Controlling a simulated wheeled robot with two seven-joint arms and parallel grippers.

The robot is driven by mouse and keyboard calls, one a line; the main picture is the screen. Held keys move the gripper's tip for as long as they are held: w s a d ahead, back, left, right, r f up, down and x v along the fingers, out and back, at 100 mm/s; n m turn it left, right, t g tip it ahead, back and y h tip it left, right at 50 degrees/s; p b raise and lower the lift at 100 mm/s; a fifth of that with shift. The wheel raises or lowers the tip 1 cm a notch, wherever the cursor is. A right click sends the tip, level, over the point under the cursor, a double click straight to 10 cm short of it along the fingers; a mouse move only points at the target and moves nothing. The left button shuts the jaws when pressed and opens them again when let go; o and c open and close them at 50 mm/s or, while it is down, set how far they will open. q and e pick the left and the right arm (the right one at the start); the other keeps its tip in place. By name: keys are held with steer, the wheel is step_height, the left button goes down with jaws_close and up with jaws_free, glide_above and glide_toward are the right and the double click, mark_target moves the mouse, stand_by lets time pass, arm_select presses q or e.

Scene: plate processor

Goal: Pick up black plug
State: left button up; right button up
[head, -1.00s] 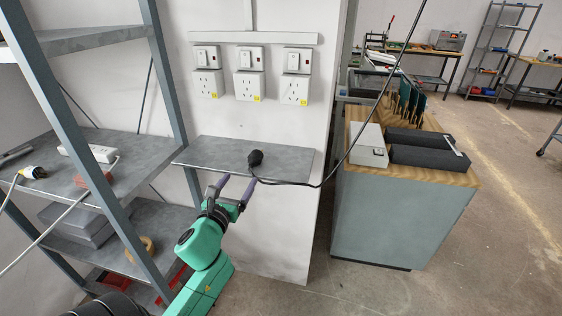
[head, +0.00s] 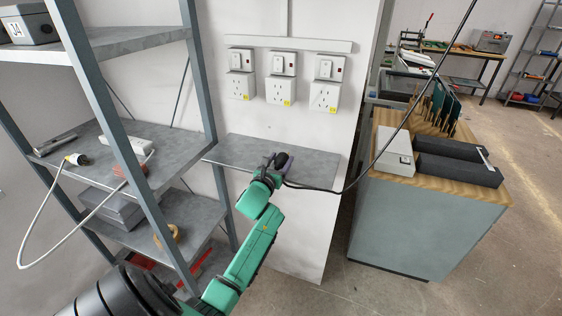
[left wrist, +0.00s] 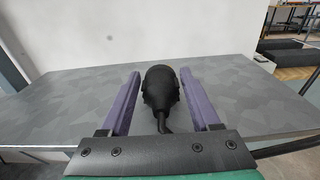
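The black plug (left wrist: 160,88) lies on the grey wall shelf (left wrist: 60,105), seen in the left wrist view between the two purple fingers of my left gripper (left wrist: 160,90). The fingers are open, with a gap on each side of the plug. In the head view the plug (head: 282,159) shows at the end of my left gripper (head: 274,162), partly hidden by it. Its black cable (head: 320,189) runs off to the right. My right gripper is not in view.
Several wall sockets (head: 282,84) are above the shelf. A metal rack (head: 97,90) stands on the left, with a white plug (head: 78,159) on it. A wooden-topped cabinet (head: 425,235) with boxes stands on the right.

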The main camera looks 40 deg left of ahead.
arm_select(q)
jaws_close()
